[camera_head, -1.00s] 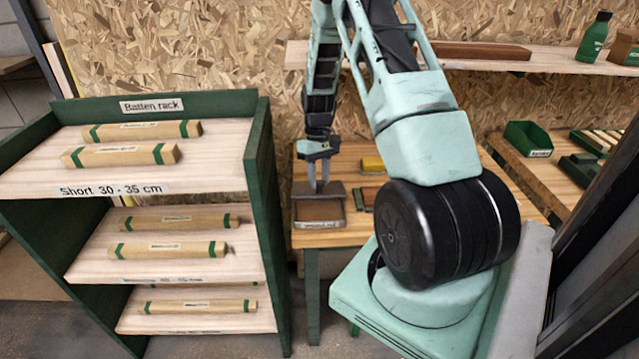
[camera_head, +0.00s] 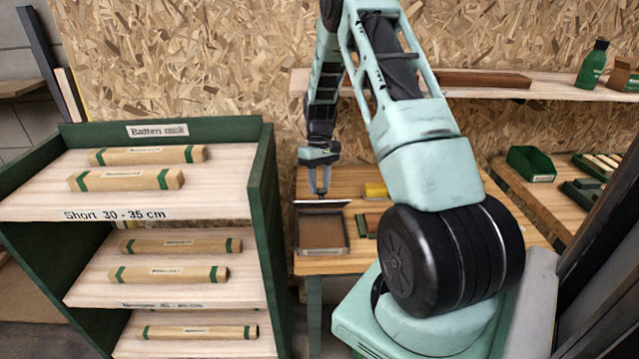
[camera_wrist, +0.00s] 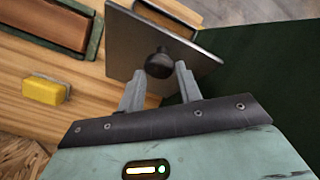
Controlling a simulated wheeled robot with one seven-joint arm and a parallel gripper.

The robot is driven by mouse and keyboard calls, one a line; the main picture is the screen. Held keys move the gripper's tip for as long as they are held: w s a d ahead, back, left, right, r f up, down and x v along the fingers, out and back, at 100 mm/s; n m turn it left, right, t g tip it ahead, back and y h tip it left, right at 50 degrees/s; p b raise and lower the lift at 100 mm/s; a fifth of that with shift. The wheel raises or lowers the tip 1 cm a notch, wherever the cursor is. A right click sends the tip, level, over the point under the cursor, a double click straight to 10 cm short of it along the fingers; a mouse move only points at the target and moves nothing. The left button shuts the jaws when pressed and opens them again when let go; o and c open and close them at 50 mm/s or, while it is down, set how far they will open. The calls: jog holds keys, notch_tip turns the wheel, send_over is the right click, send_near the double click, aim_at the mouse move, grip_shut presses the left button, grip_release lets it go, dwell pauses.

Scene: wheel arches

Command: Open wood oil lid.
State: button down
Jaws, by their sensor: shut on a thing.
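The wood oil box (camera_head: 320,248) is a shallow, dark-rimmed tray with a brown inside, on the wooden bench. It is uncovered in the head view, and its label is too small to read. Its flat grey lid (camera_head: 322,204) is in the air above the box's back part. My gripper (camera_head: 320,190) is shut on the lid's dark round knob (camera_wrist: 159,62). In the wrist view, the fingers (camera_wrist: 160,78) are on either side of the knob, and the lid (camera_wrist: 125,42) hides most of the box behind it.
The green batten rack (camera_head: 264,180) stands close on the left. A wall shelf (camera_head: 560,90) runs behind my arm. A green bin (camera_head: 531,163) is on the right bench.

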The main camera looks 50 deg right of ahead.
jog(key=shift+s+d+f, duration=0.15)
jog(key=shift+d+f, duration=0.1)
jog(key=shift+d, duration=0.4)
jog(key=c, duration=1.3)
grip_release()
jog(key=shift+o, duration=1.4)
jog(key=shift+d+f, duration=0.15)
jog(key=shift+d, duration=0.05)
jog(key=shift+a, duration=0.15)
jog(key=shift+a+r, duration=0.2)
jog(key=b+v, duration=0.2)
jog(key=v, duration=1)
jog(key=shift+b, duration=0.35)
